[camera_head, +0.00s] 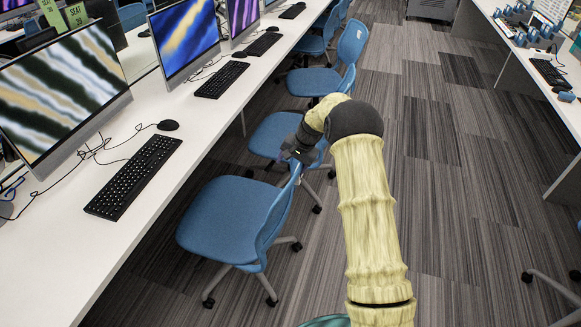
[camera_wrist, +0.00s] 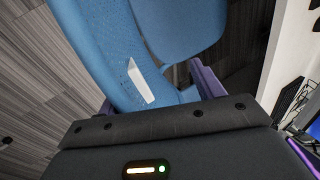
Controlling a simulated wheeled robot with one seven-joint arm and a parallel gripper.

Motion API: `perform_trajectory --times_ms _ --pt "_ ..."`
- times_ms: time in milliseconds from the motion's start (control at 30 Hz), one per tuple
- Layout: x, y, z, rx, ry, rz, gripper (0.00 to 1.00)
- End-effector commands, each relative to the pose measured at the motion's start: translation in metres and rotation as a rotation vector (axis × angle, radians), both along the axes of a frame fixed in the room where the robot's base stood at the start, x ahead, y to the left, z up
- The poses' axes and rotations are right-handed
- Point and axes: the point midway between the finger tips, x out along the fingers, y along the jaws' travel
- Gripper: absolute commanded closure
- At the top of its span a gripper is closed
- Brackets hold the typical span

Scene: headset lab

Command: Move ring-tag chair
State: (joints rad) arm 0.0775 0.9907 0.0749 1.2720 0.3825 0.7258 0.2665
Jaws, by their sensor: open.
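The nearest blue chair (camera_head: 222,218) stands on the carpet beside the long white desk, its backrest toward the aisle. My gripper (camera_head: 296,158) is at the top edge of that backrest. In the wrist view the blue backrest (camera_wrist: 92,45) with a white tag (camera_wrist: 141,82) lies between the two purple fingers of my gripper (camera_wrist: 155,92). The jaws are open, and I cannot tell whether either finger touches the chair. Any ring mark on the tag is too small to make out. My arm hides part of the floor behind the chair.
Another blue chair (camera_head: 277,137) stands just beyond, with more chairs farther along the white desk (camera_head: 150,205). Monitors and keyboards (camera_head: 133,177) line that desk. The carpeted aisle (camera_head: 450,190) to the right is clear, up to another desk (camera_head: 566,112) and a chair base at lower right.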

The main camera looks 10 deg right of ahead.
Motion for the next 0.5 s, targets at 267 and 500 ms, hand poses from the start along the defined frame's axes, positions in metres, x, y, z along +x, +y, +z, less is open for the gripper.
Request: perform_trajectory --times_ms 267,500 --pt "-0.010 -0.015 0.051 0.000 -0.004 0.001 0.33" --pt "-0.020 -0.028 0.096 -0.001 -0.004 0.002 0.33"
